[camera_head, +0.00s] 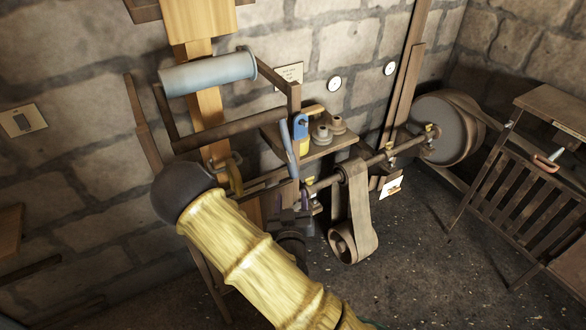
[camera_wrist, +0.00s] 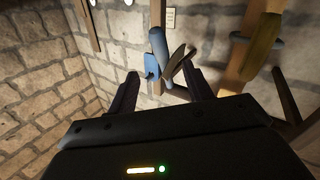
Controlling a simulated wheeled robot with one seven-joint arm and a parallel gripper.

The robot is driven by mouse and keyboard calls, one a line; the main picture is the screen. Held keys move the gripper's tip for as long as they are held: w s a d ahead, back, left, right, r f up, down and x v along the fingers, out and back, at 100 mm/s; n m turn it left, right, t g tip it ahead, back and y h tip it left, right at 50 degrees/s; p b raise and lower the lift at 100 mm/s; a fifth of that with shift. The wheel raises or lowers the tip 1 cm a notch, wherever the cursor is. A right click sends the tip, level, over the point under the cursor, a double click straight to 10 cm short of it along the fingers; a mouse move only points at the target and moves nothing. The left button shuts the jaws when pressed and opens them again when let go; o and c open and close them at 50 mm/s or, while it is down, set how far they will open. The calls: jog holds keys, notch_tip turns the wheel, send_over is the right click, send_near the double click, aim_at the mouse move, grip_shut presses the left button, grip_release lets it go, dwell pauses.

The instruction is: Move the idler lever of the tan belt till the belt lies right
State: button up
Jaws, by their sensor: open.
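My gripper (camera_head: 293,203) shows dark at the end of my yellow-sleeved arm, near the middle of the head view. In the wrist view its two fingers (camera_wrist: 162,82) stand apart, with nothing seen held. Beyond them are a slim blue-grey bar (camera_wrist: 159,44), a blue piece (camera_wrist: 151,68) and an olive-brown piece (camera_wrist: 177,58). In the head view the blue-grey bar (camera_head: 289,150) stands tilted just above my gripper; I cannot tell whether it is the idler lever. A brown-tan belt (camera_head: 352,212) hangs in a loop over the shaft to the right. Its lower end goes around a roller.
A tan vertical strip (camera_head: 208,105) runs behind a pale blue roller (camera_head: 208,73). A wooden shelf (camera_head: 318,149) holds small round parts. A large wheel (camera_head: 440,128) and a slatted gate (camera_head: 515,187) stand at right. Floor (camera_head: 420,285) is clear in front.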

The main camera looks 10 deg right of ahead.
aim_at(292, 170)
jog(key=b+x, duration=0.1)
jog(key=x, duration=1.3)
jog(key=shift+d, duration=0.15)
jog(key=shift+w+d, duration=0.1)
jog(key=shift+w, duration=0.4)
jog(key=shift+c, duration=0.2)
jog(key=shift+s, duration=0.1)
grip_shut()
